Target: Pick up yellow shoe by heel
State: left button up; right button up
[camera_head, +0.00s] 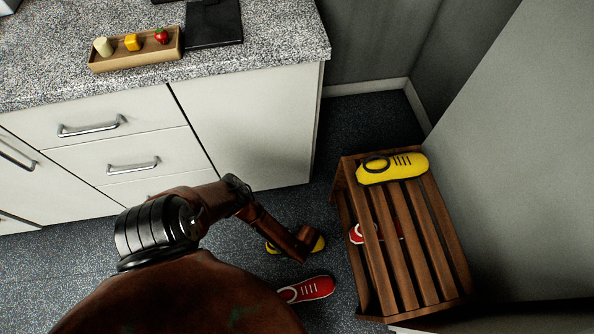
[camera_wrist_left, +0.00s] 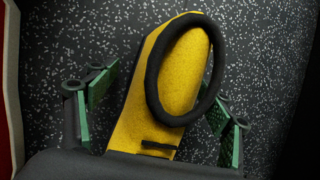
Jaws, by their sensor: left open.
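A yellow shoe (camera_head: 318,244) lies on the floor left of the wooden rack, mostly hidden under my left gripper (camera_head: 302,248) in the head view. In the left wrist view the yellow shoe (camera_wrist_left: 178,75) lies between the fingers of my left gripper (camera_wrist_left: 165,112). The shoe's black collar ring (camera_wrist_left: 152,85) faces the camera, with its open end toward the top. The green-padded fingers are open, one on each side of the shoe, with gaps visible. The right gripper is not in view.
A red shoe (camera_head: 307,289) lies close by on the floor. The slatted wooden rack (camera_head: 417,240) has another yellow shoe (camera_head: 408,164) on top and a red shoe (camera_head: 358,233) inside. A drawer cabinet (camera_head: 245,120) stands behind. Speckled floor is free between cabinet and rack.

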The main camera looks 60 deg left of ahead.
pick_arm(q)
jog(key=shift+c, duration=0.7)
jog(key=c, duration=1.3)
jog(key=shift+c, duration=0.2)
